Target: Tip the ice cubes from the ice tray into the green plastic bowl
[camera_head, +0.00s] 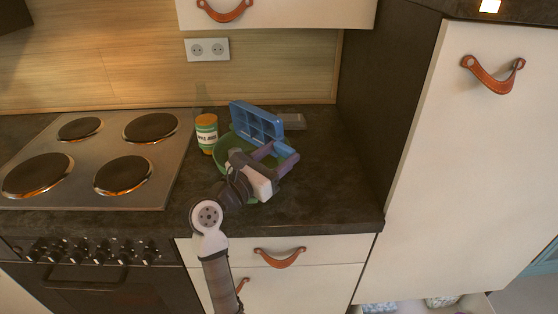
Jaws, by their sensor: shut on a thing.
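The blue ice tray (256,121) is tilted steeply over the back of the green plastic bowl (221,158), with its compartments facing the camera. I cannot make out any ice cubes in it. The bowl stands on the dark counter, right of the hob, and my gripper and the tray hide much of it, including its inside. My gripper (275,156) is above the bowl's right side, its fingers pointing to the back right. It is shut on the ice tray, near the tray's lower right; the exact grip is hard to see.
A jar with an orange and green label (206,133) stands close to the bowl's left. The hob (100,160) lies further left. A grey flat object (292,121) lies behind the tray. A tall cabinet (455,150) bounds the right. Counter right of the gripper is clear.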

